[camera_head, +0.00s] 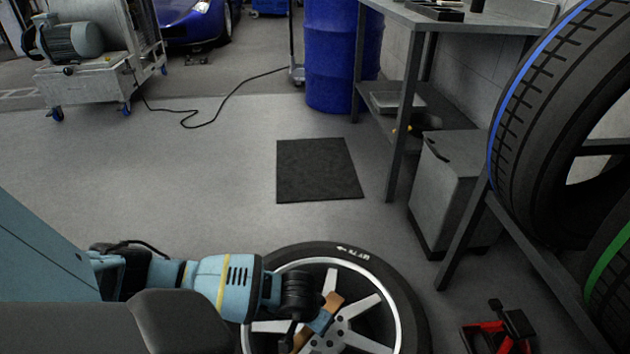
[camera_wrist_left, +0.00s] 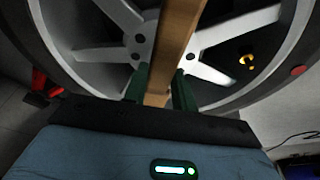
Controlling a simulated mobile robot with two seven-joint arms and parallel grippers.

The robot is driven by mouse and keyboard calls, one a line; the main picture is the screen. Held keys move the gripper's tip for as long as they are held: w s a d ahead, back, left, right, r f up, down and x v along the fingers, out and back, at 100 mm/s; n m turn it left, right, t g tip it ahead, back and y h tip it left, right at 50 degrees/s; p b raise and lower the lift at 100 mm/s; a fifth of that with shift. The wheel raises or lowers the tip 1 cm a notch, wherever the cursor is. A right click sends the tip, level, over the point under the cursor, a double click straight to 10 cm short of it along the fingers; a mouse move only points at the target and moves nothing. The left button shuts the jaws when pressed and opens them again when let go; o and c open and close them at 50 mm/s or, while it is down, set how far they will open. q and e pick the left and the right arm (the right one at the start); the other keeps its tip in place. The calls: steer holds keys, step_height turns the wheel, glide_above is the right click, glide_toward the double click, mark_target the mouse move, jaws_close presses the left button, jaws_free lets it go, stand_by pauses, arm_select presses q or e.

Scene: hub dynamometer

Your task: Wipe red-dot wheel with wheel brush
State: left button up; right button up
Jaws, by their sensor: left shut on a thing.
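The wheel (camera_head: 410,290) has a black tire and a silver spoked rim. It lies low in front of me, partly behind my left arm. In the left wrist view its rim (camera_wrist_left: 235,30) fills the top, with a red dot (camera_wrist_left: 298,70) at the right. My left gripper (camera_head: 318,322) is over the wheel's hub area, shut on the wheel brush's wooden handle (camera_head: 333,301). In the left wrist view the handle (camera_wrist_left: 180,35) runs up between the green fingers (camera_wrist_left: 160,88). The bristles are hidden, so I cannot tell whether they touch the wheel. My right gripper is not in view.
A rack with blue-striped (camera_head: 530,110) and green-striped (camera_head: 610,265) tires stands at the right. A red and black item (camera_head: 500,330) lies below it. A grey bin (camera_head: 455,190), workbench (camera_head: 450,22) and blue drum (camera_head: 335,60) stand behind. Floor around the black mat (camera_head: 318,170) is clear.

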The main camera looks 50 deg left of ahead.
arm_select(q)
steer(key=shift+r+p, duration=0.75)
steer(key=shift+r, duration=0.65)
steer(key=w+d+r, duration=0.3)
steer(key=d+r, duration=0.3)
steer(key=r, duration=0.3)
steer(key=s+d+r, duration=0.2)
steer(key=r, duration=0.5)
steer(key=s+d+r+m, duration=0.1)
steer(key=s+d+r, duration=0.1)
steer(key=r, duration=0.6)
steer(key=s+d+r+m, duration=0.1)
steer(key=s+d+r, duration=0.1)
steer(key=r, duration=0.6)
steer(key=shift+s+h, duration=0.3)
steer(key=shift+s, duration=0.2)
steer(key=shift+s+d, duration=0.1)
steer(key=shift+s, duration=0.05)
